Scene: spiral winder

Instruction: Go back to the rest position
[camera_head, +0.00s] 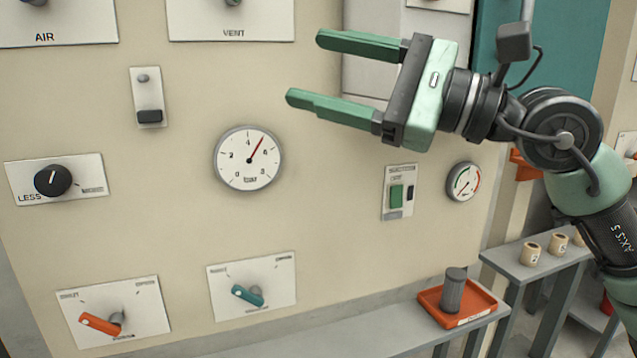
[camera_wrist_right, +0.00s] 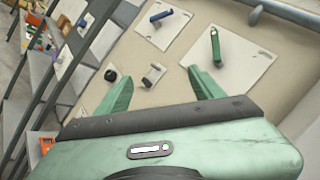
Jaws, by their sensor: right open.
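My right gripper (camera_head: 302,70) reaches in from the right in the head view, in front of the upper part of the beige panel (camera_head: 330,200). Its two green fingers are apart with nothing between them. In the right wrist view the open fingers (camera_wrist_right: 162,90) show with the panel behind them. My left gripper is not in either view.
The panel carries a round gauge (camera_head: 248,158), a black LESS knob (camera_head: 53,181), an orange lever (camera_head: 101,324), a teal lever (camera_head: 248,295) and a green switch (camera_head: 396,196). A low shelf holds an orange tray (camera_head: 481,306) with a grey cylinder (camera_head: 453,291). Small tan spools (camera_head: 530,253) stand at right.

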